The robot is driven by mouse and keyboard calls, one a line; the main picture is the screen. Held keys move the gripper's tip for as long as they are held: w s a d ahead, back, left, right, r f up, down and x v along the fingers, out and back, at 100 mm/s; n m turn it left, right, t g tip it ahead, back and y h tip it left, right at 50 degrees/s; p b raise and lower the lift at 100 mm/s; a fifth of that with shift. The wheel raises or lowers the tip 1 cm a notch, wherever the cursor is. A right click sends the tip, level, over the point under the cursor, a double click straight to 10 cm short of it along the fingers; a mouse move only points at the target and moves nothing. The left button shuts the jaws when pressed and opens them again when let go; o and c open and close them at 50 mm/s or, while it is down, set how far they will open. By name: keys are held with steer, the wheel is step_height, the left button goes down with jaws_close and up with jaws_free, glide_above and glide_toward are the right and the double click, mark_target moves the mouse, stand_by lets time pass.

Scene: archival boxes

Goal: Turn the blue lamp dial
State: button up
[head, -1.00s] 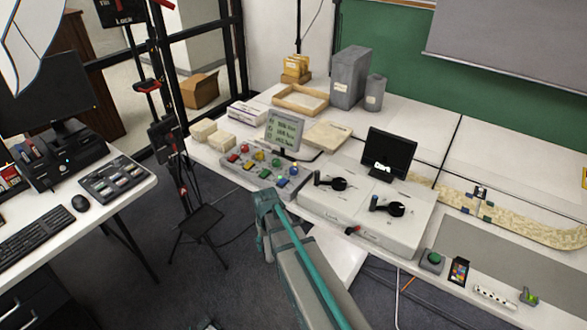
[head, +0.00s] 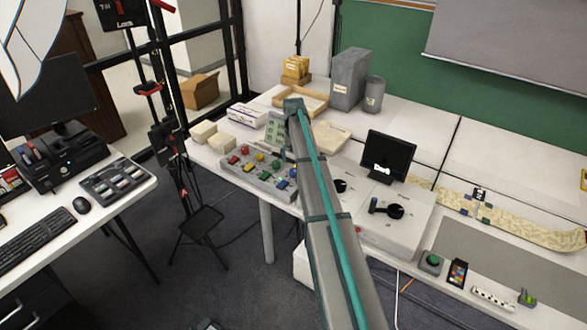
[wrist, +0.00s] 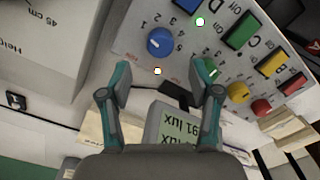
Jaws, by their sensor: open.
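The blue lamp dial (wrist: 160,42) is a round knob with a white pointer line, on a light panel with numbers around it, in the upper middle of the wrist view. In the head view a bit of it (head: 293,172) shows beside my arm. My gripper (wrist: 160,88) is open and empty. Its two teal-edged fingers are spread apart, and the blue dial appears beyond their tips, not between them. The right finger overlaps the green dial (wrist: 209,68) in the picture. A lux display (wrist: 178,130) stands below, partly hidden by my gripper.
Green, yellow and red rocker switches (wrist: 242,30) and yellow and red dials (wrist: 238,92) share the panel (head: 240,178). A grey case with black levers (head: 400,225) stands right of it. Cream boxes (head: 209,137) sit behind left.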

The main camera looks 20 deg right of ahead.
mark_target(293, 170)
step_height(293, 170, down, 7)
steer(key=shift+r+p, duration=0.15)
steer(key=shift+p, duration=0.7)
steer(key=shift+c, duration=0.3)
steer(key=c, duration=1.1)
steer(key=shift+m, duration=0.3)
steer(key=m+b, duration=0.2)
steer(key=m, duration=0.1)
steer(key=m+b, duration=0.1)
steer(key=m, duration=0.3)
